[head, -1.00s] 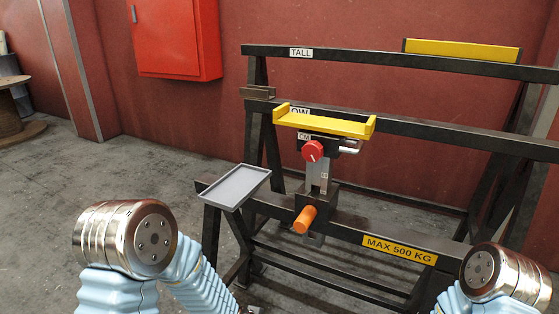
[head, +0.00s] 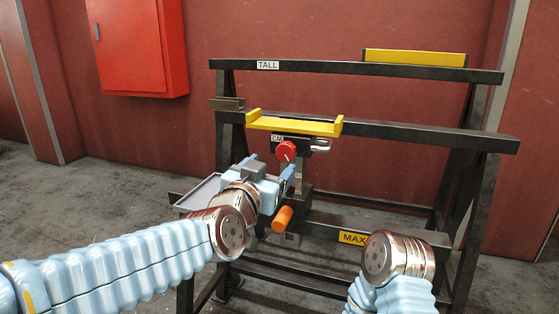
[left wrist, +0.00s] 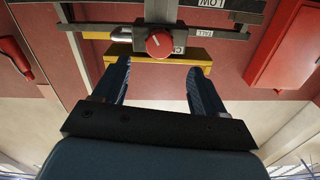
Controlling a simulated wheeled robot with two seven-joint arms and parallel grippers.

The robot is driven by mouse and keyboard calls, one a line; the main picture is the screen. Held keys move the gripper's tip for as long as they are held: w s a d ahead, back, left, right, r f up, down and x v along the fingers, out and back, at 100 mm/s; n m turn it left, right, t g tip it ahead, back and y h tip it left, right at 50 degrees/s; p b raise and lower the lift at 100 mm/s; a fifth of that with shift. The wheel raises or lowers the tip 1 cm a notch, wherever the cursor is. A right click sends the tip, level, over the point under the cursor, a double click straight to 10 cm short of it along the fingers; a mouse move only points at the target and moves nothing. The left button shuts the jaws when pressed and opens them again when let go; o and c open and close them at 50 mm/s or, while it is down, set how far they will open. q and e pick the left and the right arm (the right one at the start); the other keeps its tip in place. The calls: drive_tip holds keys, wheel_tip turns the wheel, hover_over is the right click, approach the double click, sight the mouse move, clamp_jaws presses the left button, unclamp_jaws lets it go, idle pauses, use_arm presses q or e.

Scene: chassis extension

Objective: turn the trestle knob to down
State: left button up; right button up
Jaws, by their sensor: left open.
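The red round knob (head: 286,150) is on the trestle's middle post, just below the yellow cradle (head: 295,124). In the left wrist view the knob (left wrist: 159,43) shows between and beyond the fingers, its white mark pointing to the upper left of that tilted-over picture. My left gripper (head: 284,174) is open and empty, just below and in front of the knob, apart from it. Its two dark blue fingers (left wrist: 159,69) frame the knob in the wrist view. My right arm shows at the lower right; its gripper is out of view.
An orange handle (head: 283,218) sticks out just below my left gripper. A grey tray (head: 199,192) lies left of it, partly behind my arm. The dark trestle bars (head: 400,138) stand behind. A red wall cabinet (head: 142,45) hangs at the upper left.

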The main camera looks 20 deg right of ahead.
sight(284, 153)
use_arm(q)
drive_tip(key=x, duration=0.7)
drive_tip(key=shift+w+d, duration=0.3)
drive_tip(key=c, duration=1.1)
drive_tip(key=shift+o, duration=0.2)
drive_tip(key=shift+n, duration=0.3)
